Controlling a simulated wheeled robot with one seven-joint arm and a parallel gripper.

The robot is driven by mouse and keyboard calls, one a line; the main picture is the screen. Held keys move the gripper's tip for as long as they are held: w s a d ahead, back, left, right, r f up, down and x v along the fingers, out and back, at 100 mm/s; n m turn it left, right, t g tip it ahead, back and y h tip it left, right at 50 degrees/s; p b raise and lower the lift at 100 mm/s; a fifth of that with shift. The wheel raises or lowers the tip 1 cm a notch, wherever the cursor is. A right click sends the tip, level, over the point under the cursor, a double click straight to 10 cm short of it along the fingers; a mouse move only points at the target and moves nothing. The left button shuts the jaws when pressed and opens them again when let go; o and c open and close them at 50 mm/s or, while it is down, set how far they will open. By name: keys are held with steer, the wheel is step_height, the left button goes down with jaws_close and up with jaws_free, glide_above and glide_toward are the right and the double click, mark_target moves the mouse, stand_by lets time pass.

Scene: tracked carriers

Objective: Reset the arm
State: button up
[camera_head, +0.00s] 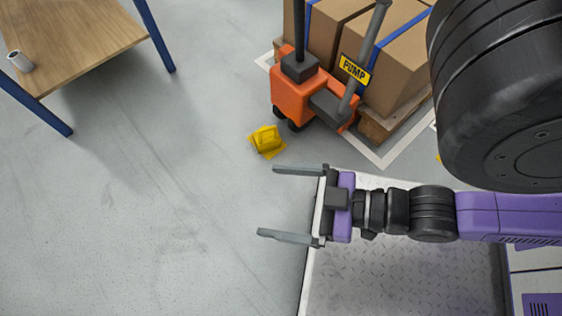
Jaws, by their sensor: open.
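My gripper (268,202) shows in the head view near the middle, at the end of my purple and black arm that comes in from the right. Its two grey fingers point left and stand wide apart. Nothing is between them; only the grey floor shows there. The gripper sits at the left edge of a pale tread-plate deck, with its fingers reaching past that edge. A dark round arm link covers the upper right of the view.
An orange pallet truck labelled PUMP (297,93) stands by cardboard boxes (400,62) on a pallet. A yellow object (267,141) lies on the floor beside it. A wooden table (70,40) with blue legs holds a white cup (20,61). Floor at lower left is clear.

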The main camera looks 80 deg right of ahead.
step_height(320, 180, up, 37)
steer(key=p, duration=3.7)
